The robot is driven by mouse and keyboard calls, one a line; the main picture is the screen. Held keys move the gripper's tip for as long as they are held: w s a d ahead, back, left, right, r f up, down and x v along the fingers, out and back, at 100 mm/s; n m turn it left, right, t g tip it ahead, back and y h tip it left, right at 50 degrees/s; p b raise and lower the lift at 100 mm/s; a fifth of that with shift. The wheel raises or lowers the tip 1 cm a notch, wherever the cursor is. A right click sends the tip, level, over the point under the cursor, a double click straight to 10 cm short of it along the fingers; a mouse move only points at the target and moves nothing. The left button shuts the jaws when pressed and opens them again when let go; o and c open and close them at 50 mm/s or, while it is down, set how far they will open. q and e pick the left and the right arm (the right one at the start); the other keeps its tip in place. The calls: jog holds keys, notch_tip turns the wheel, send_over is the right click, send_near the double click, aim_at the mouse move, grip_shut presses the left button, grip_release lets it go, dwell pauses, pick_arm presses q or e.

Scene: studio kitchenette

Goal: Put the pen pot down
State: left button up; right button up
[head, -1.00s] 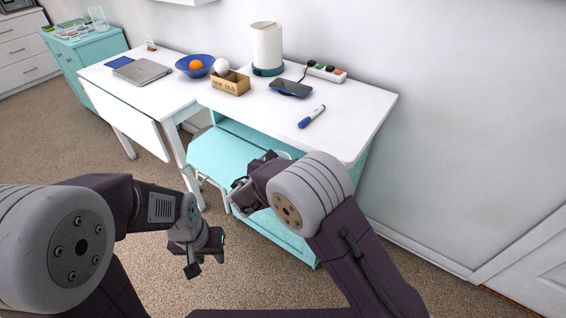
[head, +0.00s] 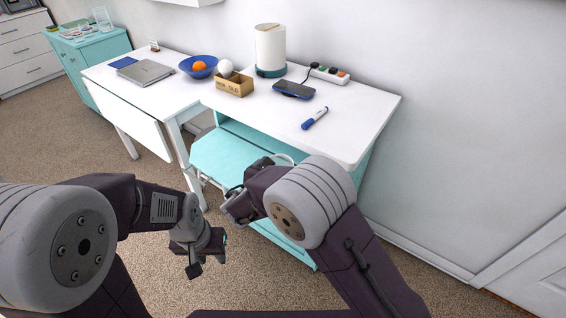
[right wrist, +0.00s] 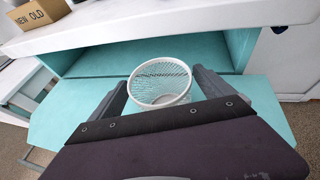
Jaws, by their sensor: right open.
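The pen pot is a white wire-mesh cup (right wrist: 160,84). It stands on a teal pull-out board under the white worktop. In the right wrist view my right gripper (right wrist: 158,88) is open, with a finger on either side of the pot. In the head view only a bit of the pot's pale rim (head: 286,158) shows behind my right gripper (head: 255,180). My left gripper (head: 207,256) hangs low over the carpet, away from the pot; its jaw opening is unclear.
The teal board (head: 215,158) has bare room left of the pot.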

jog(key=p+v, duration=0.1)
jog(key=v, duration=0.7)
jog(key=shift+s+r, duration=0.15)
jog(key=shift+s, duration=0.2)
jog(key=shift+a, duration=0.2)
